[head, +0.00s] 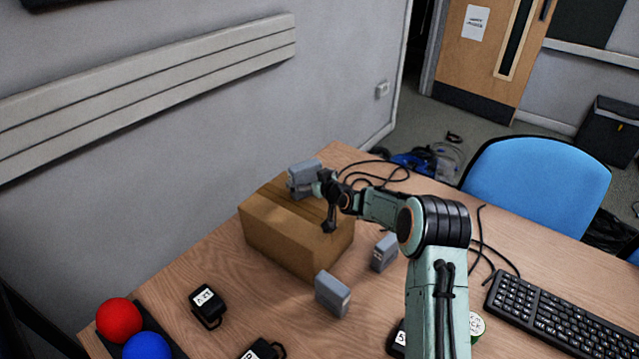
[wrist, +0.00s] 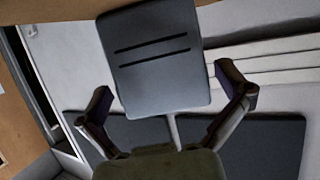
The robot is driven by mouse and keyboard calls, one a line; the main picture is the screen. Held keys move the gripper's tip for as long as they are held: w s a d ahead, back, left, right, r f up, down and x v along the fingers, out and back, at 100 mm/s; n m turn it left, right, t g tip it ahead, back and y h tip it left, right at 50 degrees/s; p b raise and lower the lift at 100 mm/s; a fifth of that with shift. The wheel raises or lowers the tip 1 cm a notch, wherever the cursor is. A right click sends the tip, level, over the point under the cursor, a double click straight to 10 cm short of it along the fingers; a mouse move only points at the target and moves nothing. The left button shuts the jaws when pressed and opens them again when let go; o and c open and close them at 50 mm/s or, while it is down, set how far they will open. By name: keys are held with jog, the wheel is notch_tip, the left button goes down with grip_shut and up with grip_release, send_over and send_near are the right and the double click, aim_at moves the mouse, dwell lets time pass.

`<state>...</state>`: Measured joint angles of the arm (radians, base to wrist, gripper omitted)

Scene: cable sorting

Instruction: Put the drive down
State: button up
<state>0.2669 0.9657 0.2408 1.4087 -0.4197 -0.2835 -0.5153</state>
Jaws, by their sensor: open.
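A grey drive (head: 303,177) stands on top of the closed cardboard box (head: 285,240), near its back edge. My gripper (head: 322,205) is at the box top, right beside this drive. In the wrist view the grey drive (wrist: 155,75), with two dark slots, sits between my open fingers (wrist: 167,95), with a gap visible on both sides. A brown surface (wrist: 50,10), likely the box, shows along the top of that view. Two similar grey drives stand on the table, one in front of the box (head: 332,294) and one to its right (head: 384,251).
Black adapters (head: 207,305) lie on the wooden table at the front. A red ball (head: 119,319) and a blue ball (head: 147,346) are at the lower left. A keyboard (head: 545,315) and black cables (head: 385,172) are to the right. A blue chair (head: 537,185) stands beyond.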

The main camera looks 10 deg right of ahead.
jog(key=v, duration=1.1)
jog(key=s+a+r+g+h, duration=0.1)
jog(key=s+a+g, duration=0.15)
jog(key=s, duration=0.45)
jog(key=s+a+r+g, duration=0.2)
jog(key=s+g, duration=0.2)
jog(key=s, duration=0.3)
jog(key=s+d+m+g+h, duration=0.2)
jog(key=s+g, duration=0.4)
jog(key=s, duration=2.1)
jog(key=shift+d+m+g+h, duration=0.35)
jog(key=shift+d+m+h, duration=0.05)
jog(key=shift+m+h, duration=0.3)
jog(key=c, duration=0.7)
